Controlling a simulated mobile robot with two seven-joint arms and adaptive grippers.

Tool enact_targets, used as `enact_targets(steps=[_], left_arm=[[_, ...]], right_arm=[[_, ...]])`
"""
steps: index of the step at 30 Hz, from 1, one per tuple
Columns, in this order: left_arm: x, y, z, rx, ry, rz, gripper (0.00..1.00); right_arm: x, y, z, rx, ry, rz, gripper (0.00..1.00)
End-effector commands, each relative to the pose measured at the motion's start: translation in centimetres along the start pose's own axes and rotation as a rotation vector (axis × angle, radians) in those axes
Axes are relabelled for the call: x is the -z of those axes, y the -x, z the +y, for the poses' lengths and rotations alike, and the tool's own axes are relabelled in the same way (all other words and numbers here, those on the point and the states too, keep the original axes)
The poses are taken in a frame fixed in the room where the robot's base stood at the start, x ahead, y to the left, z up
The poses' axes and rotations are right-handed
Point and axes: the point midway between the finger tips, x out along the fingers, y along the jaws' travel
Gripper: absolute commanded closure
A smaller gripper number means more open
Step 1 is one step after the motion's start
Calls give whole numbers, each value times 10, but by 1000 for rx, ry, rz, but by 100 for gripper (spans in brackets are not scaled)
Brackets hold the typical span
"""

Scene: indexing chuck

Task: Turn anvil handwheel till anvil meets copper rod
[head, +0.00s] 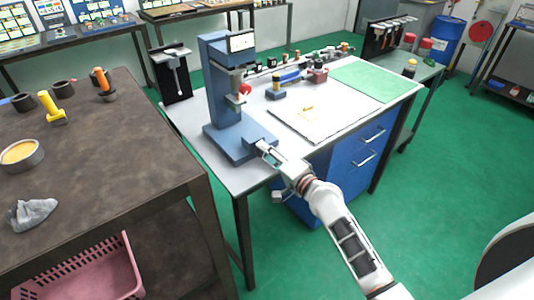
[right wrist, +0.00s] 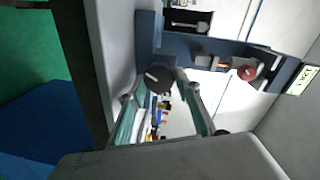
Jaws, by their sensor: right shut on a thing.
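A blue bench press-like machine with a small display stands on the light table, its column (head: 222,85) upright over a flat base (head: 240,142). In the right wrist view the machine (right wrist: 230,47) shows sideways, with a red knob (right wrist: 249,70). My right gripper (head: 264,150) is at the front right of the base, with the arm reaching in from the lower right. In the right wrist view, a dark round handwheel (right wrist: 159,78) sits between the fingertips, and the gripper is shut on it. The anvil and copper rod cannot be told clearly. My left gripper is out of view.
A white board (head: 310,122) and a green mat (head: 372,82) lie to the right on the table, with several small parts behind. A dark brown bench (head: 110,150) with cups and tools stands close on the left. Blue drawers (head: 345,160) are under the table.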

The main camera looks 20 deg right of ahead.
Motion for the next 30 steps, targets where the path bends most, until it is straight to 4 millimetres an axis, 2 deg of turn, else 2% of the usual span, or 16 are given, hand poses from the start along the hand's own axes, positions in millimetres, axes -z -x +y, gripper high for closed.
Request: enact_targets(steps=[12, 30], left_arm=[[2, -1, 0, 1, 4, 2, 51], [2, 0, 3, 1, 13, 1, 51]], right_arm=[[0, 0, 0, 2, -205, -19, 89], [1, 0, 0, 3, -239, -22, 89]])
